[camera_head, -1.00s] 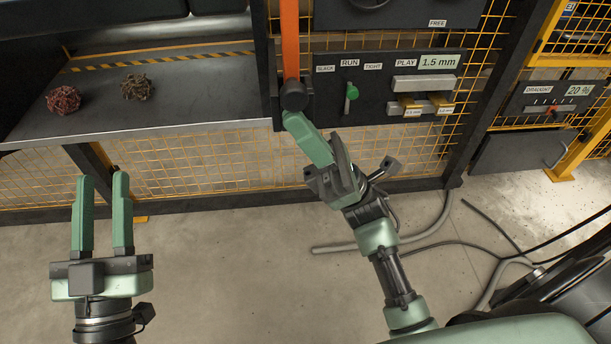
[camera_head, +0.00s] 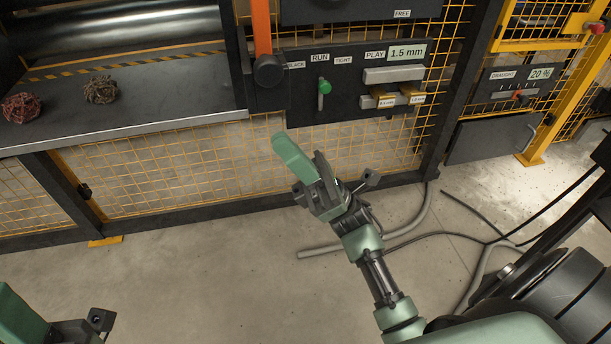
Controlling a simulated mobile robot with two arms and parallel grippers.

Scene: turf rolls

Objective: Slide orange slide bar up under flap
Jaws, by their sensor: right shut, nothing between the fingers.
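The orange slide bar (camera_head: 261,27) stands upright at the top of the view, with a round black knob (camera_head: 268,70) at its lower end. The bar's upper end is cut off by the picture's edge, and no flap can be made out. My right gripper (camera_head: 281,143) is shut and empty, below the knob and apart from it, in front of the yellow mesh. My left gripper (camera_head: 25,322) is only partly in view at the bottom left corner, far from the bar. Its fingertips are cut off or hidden.
A dark panel (camera_head: 343,105) with a green lever (camera_head: 324,88) and labels is right of the bar. A steel shelf (camera_head: 150,109) with a red tangled ball (camera_head: 22,108) and a brown one (camera_head: 101,89) is at left. Hoses lie on the floor (camera_head: 190,275).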

